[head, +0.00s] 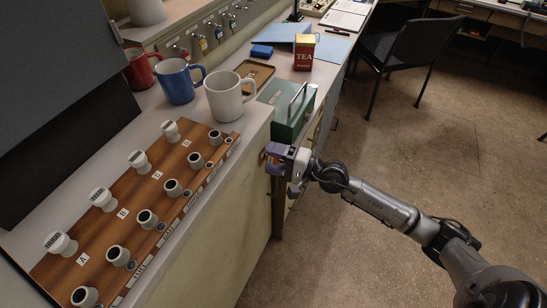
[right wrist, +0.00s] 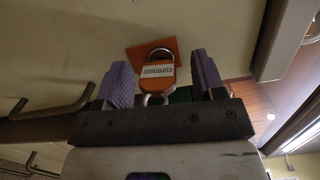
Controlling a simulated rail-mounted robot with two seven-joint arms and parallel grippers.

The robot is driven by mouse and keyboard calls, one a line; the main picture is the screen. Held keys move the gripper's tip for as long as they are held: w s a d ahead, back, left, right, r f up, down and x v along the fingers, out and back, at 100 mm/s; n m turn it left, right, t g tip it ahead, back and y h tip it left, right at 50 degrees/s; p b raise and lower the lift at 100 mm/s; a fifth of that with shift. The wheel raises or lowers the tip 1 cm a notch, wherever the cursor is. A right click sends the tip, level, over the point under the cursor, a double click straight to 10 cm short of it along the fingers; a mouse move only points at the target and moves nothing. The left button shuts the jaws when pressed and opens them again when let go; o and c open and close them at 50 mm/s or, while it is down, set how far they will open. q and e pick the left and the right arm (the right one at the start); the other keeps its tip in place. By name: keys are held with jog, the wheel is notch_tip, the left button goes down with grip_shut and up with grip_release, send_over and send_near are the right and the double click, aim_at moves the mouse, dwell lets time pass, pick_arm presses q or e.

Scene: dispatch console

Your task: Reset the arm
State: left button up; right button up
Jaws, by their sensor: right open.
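My right arm comes in from the lower right in the head view. Its right gripper (head: 274,158) is by the front edge of the counter, just beyond the wooden switch panel. In the right wrist view its two purple fingers are apart. An orange padlock (right wrist: 158,72) with a white label reading CUPBOARD shows in the space between them. I cannot tell whether the fingers touch it. An orange plate (right wrist: 140,55) lies behind the padlock. My left gripper is not in view.
A green metal box (head: 285,125) with a handle sits on the counter close to my right gripper. A white mug (head: 223,97), a blue mug (head: 175,82) and a red tea tin (head: 304,54) stand there too. A dark chair (head: 405,45) stands behind. The floor at right is mostly clear.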

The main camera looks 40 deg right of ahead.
jog(key=shift+w, duration=0.1)
jog(key=c, duration=1)
jog(key=shift+c, duration=0.4)
